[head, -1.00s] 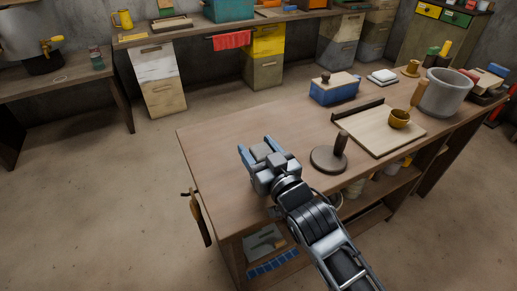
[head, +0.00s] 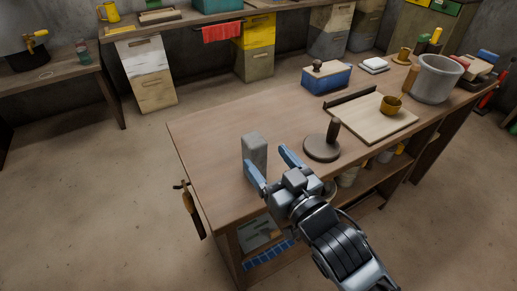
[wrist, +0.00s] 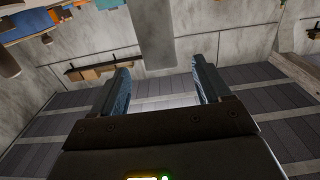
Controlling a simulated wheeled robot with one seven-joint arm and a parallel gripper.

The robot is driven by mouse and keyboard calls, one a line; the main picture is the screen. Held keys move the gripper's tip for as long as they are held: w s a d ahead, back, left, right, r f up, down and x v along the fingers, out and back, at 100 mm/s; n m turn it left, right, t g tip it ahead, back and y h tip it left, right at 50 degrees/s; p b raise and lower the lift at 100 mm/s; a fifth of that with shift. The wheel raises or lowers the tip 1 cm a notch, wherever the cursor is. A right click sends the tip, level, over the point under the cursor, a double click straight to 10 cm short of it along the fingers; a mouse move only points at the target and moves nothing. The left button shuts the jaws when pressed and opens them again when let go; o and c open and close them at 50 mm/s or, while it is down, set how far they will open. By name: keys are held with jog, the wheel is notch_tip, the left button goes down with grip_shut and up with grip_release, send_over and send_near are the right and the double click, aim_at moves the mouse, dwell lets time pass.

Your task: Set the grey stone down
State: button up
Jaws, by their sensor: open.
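The grey stone (head: 255,150) is a tall rectangular block. In the head view it stands upright near the left end of the wooden workbench (head: 215,140). My gripper (head: 267,165) is open and empty, on the near side of the stone. Its left finger overlaps the stone's lower part in the picture; I cannot tell whether they touch. In the wrist view, which looks upside down, the grey stone (wrist: 153,35) comes down from the top edge, beyond my two spread fingers (wrist: 161,88).
A dark round base with an upright handle (head: 323,147) stands right of my gripper. Behind it are a pale board (head: 370,125) with a brown cup (head: 391,104), a blue box (head: 327,80) and a grey pot (head: 436,80). The bench's left end is clear.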

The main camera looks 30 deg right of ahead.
jog(key=shift+s, duration=1.75)
jog(key=s+g, duration=0.3)
jog(key=s, duration=2.6)
jog(key=shift+s+r, duration=0.4)
jog(key=shift+r, duration=0.05)
